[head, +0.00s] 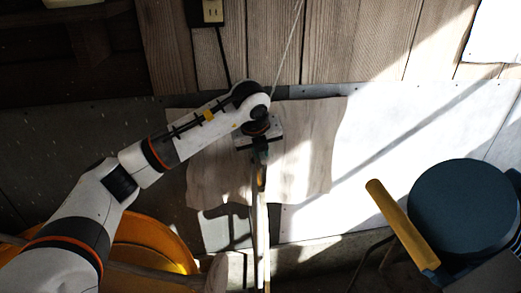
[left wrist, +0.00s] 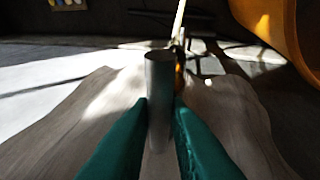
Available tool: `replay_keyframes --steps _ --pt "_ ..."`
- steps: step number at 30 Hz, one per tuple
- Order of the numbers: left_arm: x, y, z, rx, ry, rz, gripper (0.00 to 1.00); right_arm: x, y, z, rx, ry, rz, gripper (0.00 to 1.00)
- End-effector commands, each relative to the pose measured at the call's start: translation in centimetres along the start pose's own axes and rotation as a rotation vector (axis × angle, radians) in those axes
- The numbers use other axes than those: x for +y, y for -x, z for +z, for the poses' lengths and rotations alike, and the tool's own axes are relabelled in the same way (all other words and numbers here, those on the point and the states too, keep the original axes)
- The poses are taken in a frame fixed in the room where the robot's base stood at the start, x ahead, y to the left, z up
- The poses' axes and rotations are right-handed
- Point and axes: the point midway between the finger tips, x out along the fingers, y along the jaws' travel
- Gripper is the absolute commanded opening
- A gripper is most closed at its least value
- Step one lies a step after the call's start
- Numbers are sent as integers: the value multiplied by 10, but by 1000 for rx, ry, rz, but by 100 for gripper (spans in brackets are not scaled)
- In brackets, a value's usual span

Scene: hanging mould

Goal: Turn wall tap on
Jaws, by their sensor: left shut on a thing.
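The tube may be part of the wall tap; I cannot tell, as no whole tap shows clearly. A pale upright post (head: 261,235) with an orange-brown part near its top is just below the gripper in the head view. My right gripper is not in view.
A dark blue round seat-like thing (head: 463,208) with a yellow bar (head: 402,222) stands at the right. A large yellow-orange tub (head: 150,235) is at the lower left. A socket box (head: 211,11) is on the plank wall.

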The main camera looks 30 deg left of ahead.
Motion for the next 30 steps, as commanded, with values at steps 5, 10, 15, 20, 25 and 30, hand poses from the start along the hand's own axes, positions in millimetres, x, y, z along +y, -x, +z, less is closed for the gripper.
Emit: replay_keyframes --steps 5,10,15,20,25,30 --pt "1 2 -3 6 4 6 33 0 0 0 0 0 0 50" --pt "0 1 -2 4 2 3 37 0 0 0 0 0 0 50" --pt "0 3 -1 3 1 3 37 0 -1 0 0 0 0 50" --pt "1 21 -1 5 1 6 37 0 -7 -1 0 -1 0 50" --pt "1 57 -1 8 1 8 37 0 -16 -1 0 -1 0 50" --pt "1 92 -1 7 1 7 37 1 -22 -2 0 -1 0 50"
